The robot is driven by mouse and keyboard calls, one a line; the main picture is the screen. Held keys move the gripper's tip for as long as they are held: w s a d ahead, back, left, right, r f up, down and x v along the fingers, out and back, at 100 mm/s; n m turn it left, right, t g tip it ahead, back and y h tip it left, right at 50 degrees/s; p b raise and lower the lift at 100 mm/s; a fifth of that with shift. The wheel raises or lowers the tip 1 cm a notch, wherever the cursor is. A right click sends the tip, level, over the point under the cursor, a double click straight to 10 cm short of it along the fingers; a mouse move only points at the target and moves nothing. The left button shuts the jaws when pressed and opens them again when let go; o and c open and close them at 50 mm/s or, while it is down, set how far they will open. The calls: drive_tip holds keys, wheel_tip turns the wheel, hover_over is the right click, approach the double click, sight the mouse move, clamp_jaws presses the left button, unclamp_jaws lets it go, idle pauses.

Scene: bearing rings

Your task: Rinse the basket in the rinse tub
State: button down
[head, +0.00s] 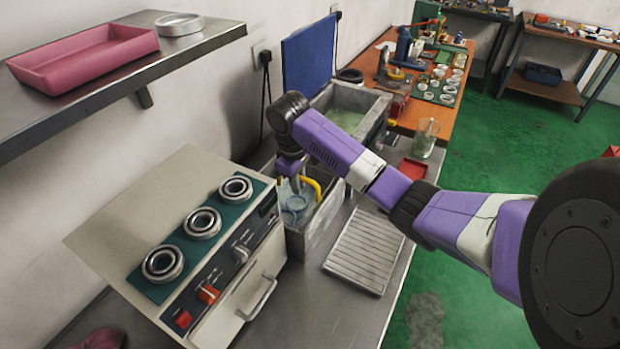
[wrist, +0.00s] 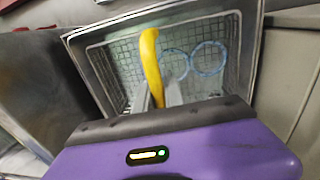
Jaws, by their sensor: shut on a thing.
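My gripper (head: 292,178) points down into the near grey tub (head: 325,222), beside the cream machine. It is shut on the yellow handle (wrist: 151,62) of a wire-mesh basket (wrist: 125,72). The handle also shows in the head view (head: 313,187). In the wrist view the basket is inside the tub's walls, with two bluish rings (wrist: 208,58) in it. I cannot tell whether the basket touches the tub's floor. A second grey tub (head: 378,115) stands behind, with greenish liquid (head: 352,101). No label shows which is the rinse tub.
The cream machine (head: 150,215) carries several metal rings on a green strip. A ribbed drain tray (head: 365,250) lies right of the near tub. A glass beaker (head: 425,138) and red tray (head: 411,170) stand farther back. A shelf (head: 120,75) overhangs at left.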

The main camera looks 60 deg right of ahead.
drive_tip(key=shift+d+r+p, duration=0.2)
drive_tip(key=shift+r+p, duration=0.35)
drive_tip(key=shift+r, duration=0.8)
drive_tip(key=shift+a+r+p, duration=0.1)
drive_tip(key=shift+r+p, duration=1.2)
drive_tip(key=shift+r, duration=1.75)
drive_tip(key=shift+s, duration=0.1)
